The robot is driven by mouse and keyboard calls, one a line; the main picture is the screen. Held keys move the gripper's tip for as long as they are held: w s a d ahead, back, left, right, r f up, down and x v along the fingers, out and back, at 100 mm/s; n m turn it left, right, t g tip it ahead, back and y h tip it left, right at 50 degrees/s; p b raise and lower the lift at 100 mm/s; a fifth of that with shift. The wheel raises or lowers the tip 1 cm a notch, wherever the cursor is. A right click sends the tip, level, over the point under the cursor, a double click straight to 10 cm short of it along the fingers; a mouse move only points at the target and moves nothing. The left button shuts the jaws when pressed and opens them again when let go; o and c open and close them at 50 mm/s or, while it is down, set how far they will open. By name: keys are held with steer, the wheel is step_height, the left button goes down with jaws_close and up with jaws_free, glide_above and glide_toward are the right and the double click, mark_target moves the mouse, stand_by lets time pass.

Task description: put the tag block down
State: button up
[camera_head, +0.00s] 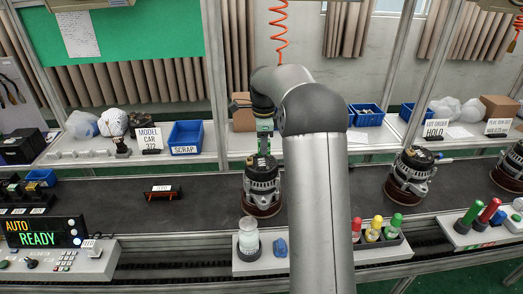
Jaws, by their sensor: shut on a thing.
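My gripper (264,143) points down over an alternator (262,185) on the dark conveyor, left of my grey arm. It is shut on the tag block (262,160), a small dark piece with a pale label at the alternator's top. The block is small and partly hidden by the fingers, so I cannot tell whether it touches the alternator. The alternator stands upright on a brown round base.
More alternators (410,174) stand on the conveyor (110,204) to the right. A black and orange stand with a white label (162,191) sits left. A blue scrap bin (186,136) is on the rear shelf. A jar (248,238) and colored bottles (374,228) line the front ledge.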

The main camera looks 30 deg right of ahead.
steer(key=shift+w+a+f, duration=0.15)
steer(key=shift+w+f, duration=0.05)
steer(key=shift+f, duration=0.1)
steer(key=shift+w+f+p, duration=0.1)
steer(key=shift+f+p, duration=0.2)
steer(key=shift+f, duration=1.35)
steer(key=shift+f, duration=0.2)
steer(key=o, duration=1)
steer(key=shift+r, duration=0.15)
